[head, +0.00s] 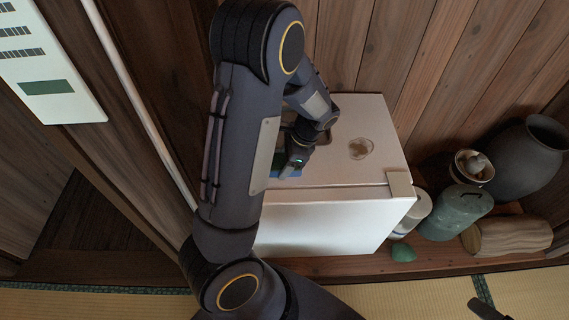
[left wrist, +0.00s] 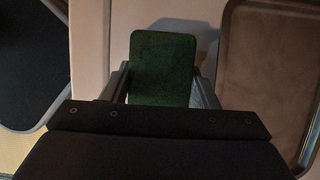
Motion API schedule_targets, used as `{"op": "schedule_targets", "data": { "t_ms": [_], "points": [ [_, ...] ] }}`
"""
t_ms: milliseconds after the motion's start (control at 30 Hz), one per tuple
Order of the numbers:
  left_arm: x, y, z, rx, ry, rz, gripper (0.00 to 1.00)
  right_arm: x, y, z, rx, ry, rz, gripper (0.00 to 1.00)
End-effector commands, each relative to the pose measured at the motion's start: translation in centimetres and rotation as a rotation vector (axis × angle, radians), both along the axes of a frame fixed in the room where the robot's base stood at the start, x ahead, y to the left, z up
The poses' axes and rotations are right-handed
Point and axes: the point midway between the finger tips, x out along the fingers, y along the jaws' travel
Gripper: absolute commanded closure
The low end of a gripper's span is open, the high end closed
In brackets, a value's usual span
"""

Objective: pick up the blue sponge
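The sponge (head: 291,172) lies at the white cabinet top, mostly hidden under my left gripper (head: 299,160); a blue edge shows in the head view. In the left wrist view the sponge (left wrist: 163,62) shows a dark green face and stands between the two fingers of my left gripper (left wrist: 163,88). One finger is close along each side of it. I cannot tell whether the fingers press on it or leave a small gap.
A wooden wall stands behind.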

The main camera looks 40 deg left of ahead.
Motion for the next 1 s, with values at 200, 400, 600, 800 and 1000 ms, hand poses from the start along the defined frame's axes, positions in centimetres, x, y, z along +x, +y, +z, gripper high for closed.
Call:
{"op": "schedule_targets", "data": {
  "t_ms": [200, 400, 600, 800, 1000],
  "points": [
    [0.0, 0.0, 0.0, -0.001, 0.001, 0.0, 0.67, 0.0, 0.0, 0.0, 0.0, 0.0, 0.0, 0.03],
    [0.0, 0.0, 0.2, 0.0, 0.0, 0.0, 0.67, 0.0, 0.0, 0.0, 0.0, 0.0, 0.0, 0.03],
    [0.0, 0.0, 2.3, -0.001, -0.002, 0.0, 0.67, 0.0, 0.0, 1.2, 0.0, 0.0, 0.0, 0.03],
    [-0.6, -2.1, 6.5, -0.001, -0.005, -0.007, 0.67, 0.0, 0.0, 3.2, 0.0, 0.0, 0.0, 0.03],
    [-2.2, -6.3, 10.5, -0.001, 0.0, -0.009, 0.67, 0.0, 0.0, 4.9, 0.0, 0.0, 0.0, 0.03]
  ]
}}
